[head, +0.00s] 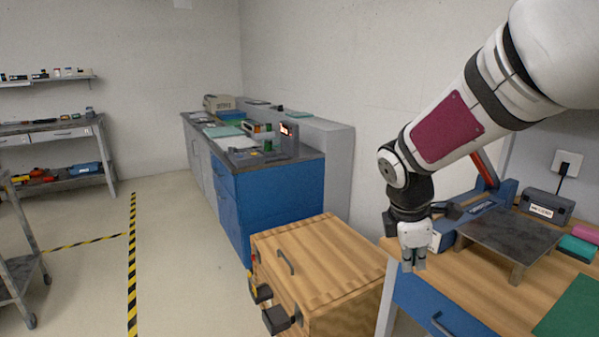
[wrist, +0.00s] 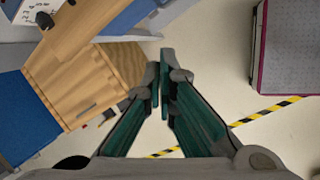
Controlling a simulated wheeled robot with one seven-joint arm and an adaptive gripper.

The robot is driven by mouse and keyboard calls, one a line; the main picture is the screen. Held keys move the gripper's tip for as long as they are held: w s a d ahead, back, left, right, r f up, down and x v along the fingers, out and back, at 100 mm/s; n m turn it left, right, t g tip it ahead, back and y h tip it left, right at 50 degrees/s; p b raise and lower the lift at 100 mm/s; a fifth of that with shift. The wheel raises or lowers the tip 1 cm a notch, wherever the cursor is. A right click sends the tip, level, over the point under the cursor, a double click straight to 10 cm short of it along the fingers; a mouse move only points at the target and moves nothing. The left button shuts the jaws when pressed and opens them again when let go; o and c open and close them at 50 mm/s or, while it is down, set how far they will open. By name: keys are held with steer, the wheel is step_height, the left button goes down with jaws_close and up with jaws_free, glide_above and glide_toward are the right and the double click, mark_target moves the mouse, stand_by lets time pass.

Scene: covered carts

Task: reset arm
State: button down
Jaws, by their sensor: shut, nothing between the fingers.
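My gripper (head: 413,262) hangs from my arm on the right side of the head view, fingers pointing down. It is beside the left end of the wood-topped workbench, near the wooden covered cart (head: 318,262). In the wrist view my gripper (wrist: 164,80) has its two green fingers meeting at the tips, with nothing between them. The wooden cart (wrist: 72,78) lies to the left of the fingers in the wrist view, its lid closed and a handle on top.
The workbench (head: 455,290) at right bears a dark metal stand (head: 510,238), a black box (head: 546,206) and a green mat (head: 572,308). A blue cabinet (head: 268,200) stands behind the cart. A grey trolley (head: 18,270) is at left. Open floor lies between.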

steer(key=s+a+r+m+y+p, duration=0.1)
steer(key=s+r+m+p, duration=0.1)
steer(key=s+r+m, duration=0.3)
steer(key=s+a+r+m+t+y+p, duration=0.1)
steer(key=s+r+m, duration=0.4)
steer(key=s, duration=0.9)
steer(key=s+a+r+m+y+p, duration=0.1)
steer(key=s+r+m+p, duration=0.3)
steer(key=s, duration=0.6)
steer(key=m, duration=0.2)
steer(key=shift+a+r+m+t, duration=0.15)
steer(key=shift+r+m+t, duration=0.15)
steer(key=shift+r+t, duration=0.1)
steer(key=shift+s, duration=0.1)
